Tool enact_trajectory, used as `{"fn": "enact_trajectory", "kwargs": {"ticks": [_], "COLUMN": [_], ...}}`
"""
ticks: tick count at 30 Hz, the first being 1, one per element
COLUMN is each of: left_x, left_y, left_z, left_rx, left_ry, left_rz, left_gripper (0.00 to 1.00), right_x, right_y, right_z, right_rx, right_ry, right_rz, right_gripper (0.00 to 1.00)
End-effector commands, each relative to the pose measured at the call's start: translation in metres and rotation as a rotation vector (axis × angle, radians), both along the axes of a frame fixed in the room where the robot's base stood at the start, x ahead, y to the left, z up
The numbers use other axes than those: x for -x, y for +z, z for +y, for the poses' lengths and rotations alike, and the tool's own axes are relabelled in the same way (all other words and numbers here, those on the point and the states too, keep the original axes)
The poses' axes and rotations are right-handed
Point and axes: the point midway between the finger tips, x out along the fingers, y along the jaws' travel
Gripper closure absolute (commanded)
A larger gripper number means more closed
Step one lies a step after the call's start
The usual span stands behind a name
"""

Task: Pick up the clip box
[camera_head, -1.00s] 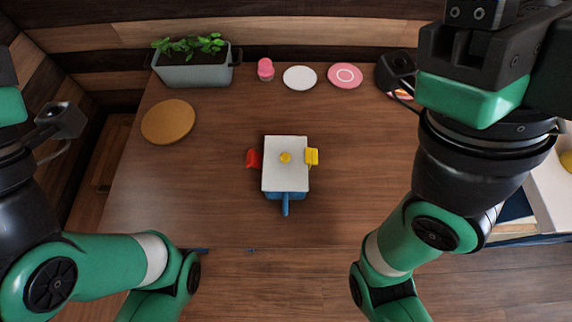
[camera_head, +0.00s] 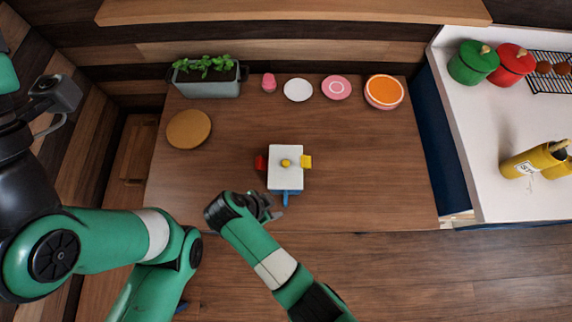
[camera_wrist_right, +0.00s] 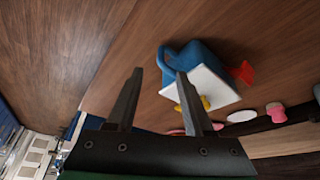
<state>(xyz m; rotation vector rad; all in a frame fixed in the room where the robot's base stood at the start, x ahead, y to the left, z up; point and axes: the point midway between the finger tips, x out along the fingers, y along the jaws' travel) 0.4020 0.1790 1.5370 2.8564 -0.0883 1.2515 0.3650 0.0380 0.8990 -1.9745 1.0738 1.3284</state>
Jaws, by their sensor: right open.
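The clip box (camera_head: 286,179) stands on the wooden table, with a white lid and a yellow knob on top. A red clip (camera_head: 261,163) is on its left side, a yellow clip (camera_head: 306,161) on its right and a blue handle-like clip (camera_head: 286,196) at its front. My right gripper (camera_head: 277,205) is open just in front of the box, slightly left of the blue clip. In the right wrist view its fingers (camera_wrist_right: 158,76) are apart with nothing between them, and the box (camera_wrist_right: 200,68) lies beyond the right finger. My left gripper is out of view.
Behind the box are a planter (camera_head: 208,80), a pink cupcake-like item (camera_head: 269,83), a white plate (camera_head: 298,90), a pink plate (camera_head: 336,88) and an orange bowl (camera_head: 384,92). A round cork mat (camera_head: 188,129) lies left. The table right of the box is clear.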

Motion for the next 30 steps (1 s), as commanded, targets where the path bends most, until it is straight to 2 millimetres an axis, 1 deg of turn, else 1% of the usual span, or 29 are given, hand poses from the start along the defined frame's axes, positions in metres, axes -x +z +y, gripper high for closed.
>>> {"fn": "enact_trajectory", "kwargs": {"ticks": [1, 3, 7, 9, 15, 17, 21, 24, 27, 30], "left_x": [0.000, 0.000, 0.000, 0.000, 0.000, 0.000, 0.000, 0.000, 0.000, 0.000], "left_y": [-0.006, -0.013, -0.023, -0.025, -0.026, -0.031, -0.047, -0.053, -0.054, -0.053], "left_z": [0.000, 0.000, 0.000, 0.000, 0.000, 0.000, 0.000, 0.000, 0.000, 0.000], "left_rx": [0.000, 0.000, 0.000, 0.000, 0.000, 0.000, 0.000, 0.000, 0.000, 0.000], "left_ry": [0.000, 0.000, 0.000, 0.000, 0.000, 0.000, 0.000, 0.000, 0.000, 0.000], "left_rz": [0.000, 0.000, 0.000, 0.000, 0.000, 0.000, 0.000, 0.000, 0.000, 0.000], "left_gripper": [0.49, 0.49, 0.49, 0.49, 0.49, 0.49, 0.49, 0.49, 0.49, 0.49], "right_x": [-0.001, -0.004, -0.010, -0.012, -0.013, -0.015, -0.020, -0.023, -0.025, -0.025], "right_y": [-0.010, -0.023, -0.044, -0.050, -0.055, -0.063, -0.090, -0.102, -0.105, -0.104], "right_z": [-0.003, -0.007, -0.015, -0.017, -0.020, -0.022, -0.031, -0.035, -0.037, -0.037], "right_rx": [0.002, 0.003, 0.001, -0.001, -0.001, -0.001, 0.000, -0.001, -0.002, -0.002], "right_ry": [-0.002, -0.004, -0.005, -0.004, -0.005, -0.006, -0.006, -0.005, -0.005, -0.005], "right_rz": [0.001, 0.000, -0.003, -0.004, -0.005, -0.005, -0.004, -0.006, -0.006, -0.007], "right_gripper": [0.48, 0.48, 0.48, 0.48, 0.48, 0.48, 0.48, 0.48, 0.48, 0.48]}}
